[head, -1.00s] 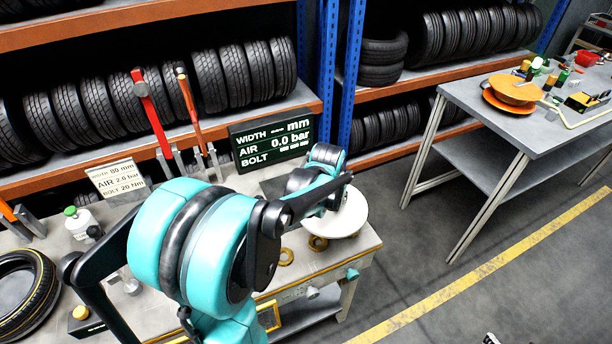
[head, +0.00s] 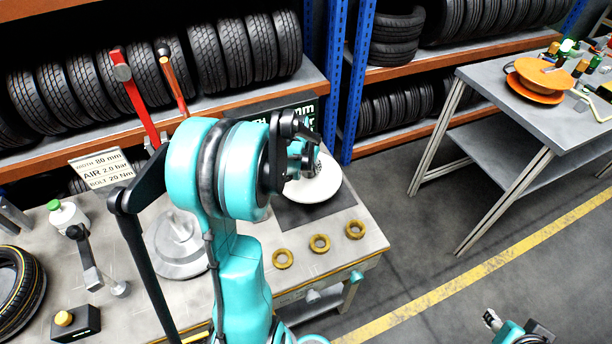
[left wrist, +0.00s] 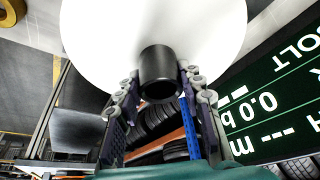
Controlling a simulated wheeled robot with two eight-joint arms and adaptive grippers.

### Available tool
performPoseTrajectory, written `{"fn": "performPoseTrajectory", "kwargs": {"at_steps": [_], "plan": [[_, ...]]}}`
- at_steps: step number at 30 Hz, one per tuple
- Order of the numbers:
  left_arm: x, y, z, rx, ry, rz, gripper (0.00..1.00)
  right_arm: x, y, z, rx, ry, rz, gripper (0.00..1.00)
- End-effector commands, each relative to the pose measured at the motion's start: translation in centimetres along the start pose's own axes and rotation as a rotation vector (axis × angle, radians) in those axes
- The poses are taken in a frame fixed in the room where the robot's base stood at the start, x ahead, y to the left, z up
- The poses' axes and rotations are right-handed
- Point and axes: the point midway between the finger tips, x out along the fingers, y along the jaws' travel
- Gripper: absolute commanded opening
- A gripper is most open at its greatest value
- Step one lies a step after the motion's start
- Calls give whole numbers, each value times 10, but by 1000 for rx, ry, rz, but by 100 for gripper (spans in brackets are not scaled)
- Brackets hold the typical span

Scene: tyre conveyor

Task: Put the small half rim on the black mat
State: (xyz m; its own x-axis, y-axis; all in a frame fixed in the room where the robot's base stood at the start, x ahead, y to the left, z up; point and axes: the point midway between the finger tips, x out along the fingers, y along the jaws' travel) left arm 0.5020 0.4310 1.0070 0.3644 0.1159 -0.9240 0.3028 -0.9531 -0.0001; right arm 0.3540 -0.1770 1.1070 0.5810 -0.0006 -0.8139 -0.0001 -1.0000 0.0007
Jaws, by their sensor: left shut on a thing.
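The small half rim is a white disc (head: 322,187) with a black hub (left wrist: 160,66). My left gripper (head: 302,160) is shut on that hub, with one finger on each side of it in the left wrist view (left wrist: 158,82). In the head view the disc overlaps the back part of the black mat (head: 310,213) on the workbench. I cannot tell whether it touches the mat or hangs above it. The left arm hides part of the disc and mat. My right gripper (head: 491,319) shows small at the bottom right, away from the bench; its finger opening is unclear.
Several brass rings (head: 319,243) lie along the bench front, before the mat. A grey round part (head: 180,250) stands left of my arm. A display board (head: 303,115) stands behind the mat. A second table (head: 520,105) is at the right, with open floor between.

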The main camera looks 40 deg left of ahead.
Motion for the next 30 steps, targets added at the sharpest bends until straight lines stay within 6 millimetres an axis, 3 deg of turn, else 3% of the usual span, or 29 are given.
{"fn": "performPoseTrajectory", "kwargs": {"at_steps": [8,15,27,28,30], "plan": [[13,-10,3,1,1,1,0,4,0,3,0,0,0,40],[42,-10,15,0,1,0,0,13,0,9,0,0,0,40],[46,-10,17,0,1,0,0,15,0,11,0,0,0,40],[46,-10,17,0,-1,0,43,15,0,10,0,0,0,40],[46,-10,17,0,-1,0,58,14,0,10,0,0,0,40]]}}
